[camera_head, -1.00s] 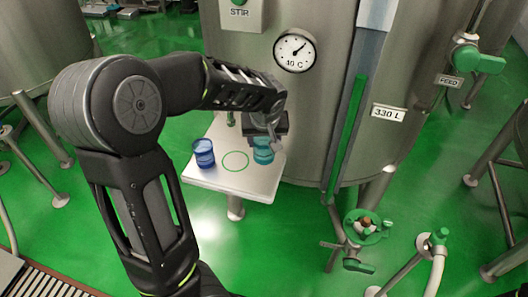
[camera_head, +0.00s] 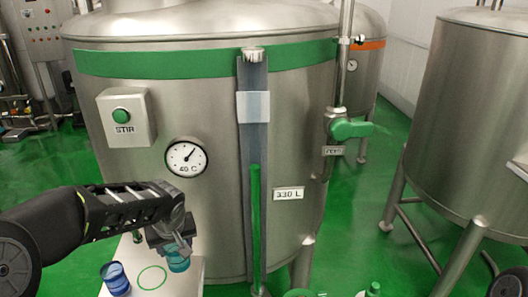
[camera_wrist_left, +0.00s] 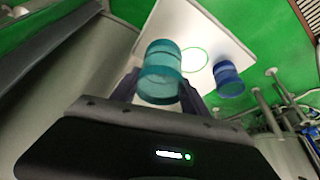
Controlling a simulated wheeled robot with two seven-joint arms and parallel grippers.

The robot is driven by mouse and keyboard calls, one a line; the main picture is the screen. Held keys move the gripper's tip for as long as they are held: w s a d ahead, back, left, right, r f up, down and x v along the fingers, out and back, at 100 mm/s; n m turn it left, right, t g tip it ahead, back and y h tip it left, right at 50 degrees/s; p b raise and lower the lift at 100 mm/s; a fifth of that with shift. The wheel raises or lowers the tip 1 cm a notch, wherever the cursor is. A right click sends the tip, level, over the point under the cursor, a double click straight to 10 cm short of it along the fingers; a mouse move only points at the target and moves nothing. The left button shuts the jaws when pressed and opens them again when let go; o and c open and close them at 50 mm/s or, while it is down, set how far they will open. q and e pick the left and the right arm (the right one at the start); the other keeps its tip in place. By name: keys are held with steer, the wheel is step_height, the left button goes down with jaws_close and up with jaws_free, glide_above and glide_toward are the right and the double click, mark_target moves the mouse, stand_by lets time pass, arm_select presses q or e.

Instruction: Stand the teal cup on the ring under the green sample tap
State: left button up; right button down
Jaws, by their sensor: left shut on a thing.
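The teal cup (camera_head: 178,262) is between the fingers of my left gripper (camera_head: 176,246), which is shut on it. It also shows in the left wrist view (camera_wrist_left: 160,75), with a finger on each side. The cup is right of the green ring (camera_head: 152,278) in the head view, not over it. I cannot tell whether its base touches the white shelf (camera_head: 192,284). The ring is empty, also in the left wrist view (camera_wrist_left: 194,59). A small green part at the tank, perhaps the sample tap (camera_head: 137,237), is mostly hidden behind my left arm. My right gripper is not in view.
A blue cup (camera_head: 115,280) stands on the shelf left of the ring. The steel tank (camera_head: 215,215) rises behind the shelf, with a dial (camera_head: 186,157), a STIR button box (camera_head: 126,117) and a level gauge (camera_head: 254,220). A green-handled feed valve (camera_head: 350,129) is farther right.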

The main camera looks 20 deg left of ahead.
arm_select(q)
steer(key=shift+w+d+m, duration=0.35)
steer(key=shift+m, duration=0.25)
steer(key=w+d+f+m+h, duration=0.1)
steer(key=d+m, duration=0.2)
steer(key=d, duration=0.5)
steer(key=w+d+f+m+t+h, duration=0.1)
steer(key=w+d+f+m, duration=0.1)
steer(key=d, duration=0.6)
steer(key=shift+d+m+h, duration=0.3)
steer(key=shift+m+h, duration=0.1)
steer(key=shift+m, duration=0.3)
